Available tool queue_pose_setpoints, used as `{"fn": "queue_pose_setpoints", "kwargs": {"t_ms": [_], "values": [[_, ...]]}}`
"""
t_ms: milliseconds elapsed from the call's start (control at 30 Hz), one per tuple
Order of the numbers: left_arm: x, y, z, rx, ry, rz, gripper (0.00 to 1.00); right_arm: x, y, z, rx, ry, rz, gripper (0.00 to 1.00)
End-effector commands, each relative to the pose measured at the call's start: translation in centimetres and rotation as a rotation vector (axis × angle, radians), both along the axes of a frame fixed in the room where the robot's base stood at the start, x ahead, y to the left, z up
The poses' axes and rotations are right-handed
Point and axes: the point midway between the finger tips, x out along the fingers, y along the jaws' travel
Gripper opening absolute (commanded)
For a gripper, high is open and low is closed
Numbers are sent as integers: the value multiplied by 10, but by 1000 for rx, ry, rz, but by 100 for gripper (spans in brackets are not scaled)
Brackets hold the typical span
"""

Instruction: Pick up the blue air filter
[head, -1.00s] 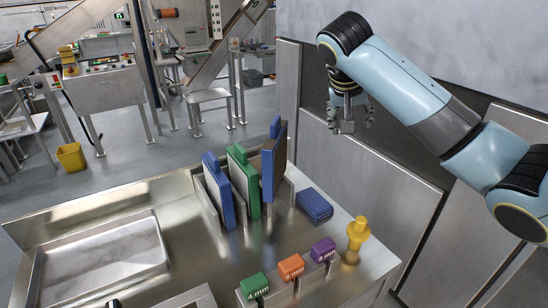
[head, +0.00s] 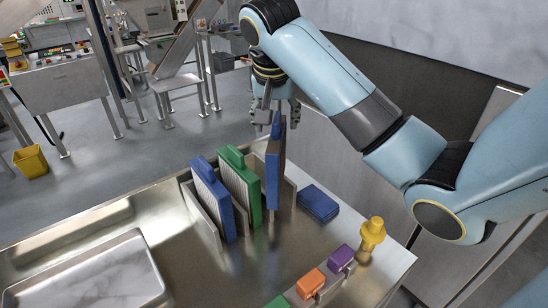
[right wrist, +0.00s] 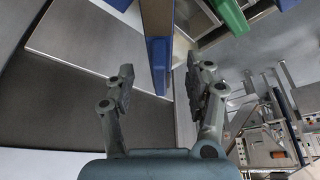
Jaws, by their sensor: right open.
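Two blue air filters stand upright in a metal rack, one at its left (head: 212,195) and one at its right (head: 273,168) in the head view. A green filter (head: 240,180) stands between them. My right gripper (head: 272,112) is open, pointing down at the top of the right blue filter. In the right wrist view, the right blue filter (right wrist: 158,55) shows as a narrow strip between the spread fingers of the gripper (right wrist: 160,76). Contact cannot be told. My left gripper is not in view.
A blue box (head: 318,203) lies right of the rack. A yellow knob-shaped piece (head: 372,235) and small purple (head: 341,257) and orange (head: 312,283) blocks are near the table's right edge. A metal tray (head: 140,240) lies at left. Bare table lies between.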

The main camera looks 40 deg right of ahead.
Motion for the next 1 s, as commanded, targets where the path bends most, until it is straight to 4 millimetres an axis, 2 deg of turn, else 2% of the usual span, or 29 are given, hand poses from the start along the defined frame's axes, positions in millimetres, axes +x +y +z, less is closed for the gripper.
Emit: {"fn": "queue_pose_setpoints", "kwargs": {"t_ms": [100, 200, 500, 767, 1000], "values": [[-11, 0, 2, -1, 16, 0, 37, 3, -4, -11, 0, 0, 1, 54], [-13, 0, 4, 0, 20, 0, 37, 4, -6, -18, 0, 2, 1, 54], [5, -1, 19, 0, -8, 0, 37, 13, -18, -57, 0, 2, 1, 54], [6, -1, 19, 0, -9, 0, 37, 15, -19, -63, 0, -1, 1, 54], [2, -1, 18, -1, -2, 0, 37, 15, -19, -62, 0, -1, 1, 25]]}}
